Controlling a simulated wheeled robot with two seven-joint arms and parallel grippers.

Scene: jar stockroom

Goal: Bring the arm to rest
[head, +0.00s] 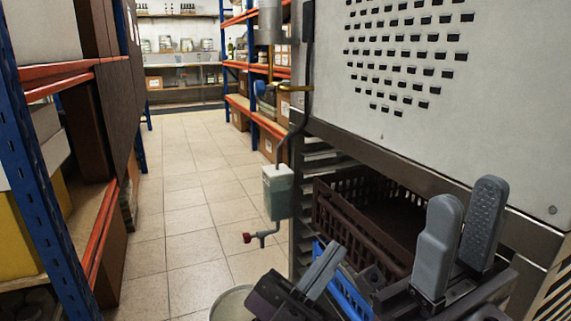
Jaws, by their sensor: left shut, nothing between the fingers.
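My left gripper (326,262) is at the bottom middle of the head view, its grey fingers shut together with nothing between them. It is in front of a brown slatted crate (335,222). My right gripper (466,205) is further right, its two grey fingers pointing up with a gap between them. Nothing shows in that gap. It stands in front of the crate and the metal cabinet. The lower parts of both arms are cut off by the frame's bottom edge.
A large metal cabinet (400,120) with a perforated panel fills the right. A pale box (278,192) with a red-handled tap hangs beside it, above a round bucket (230,304). Blue and orange shelving (40,190) lines the left. The tiled aisle (185,200) is clear.

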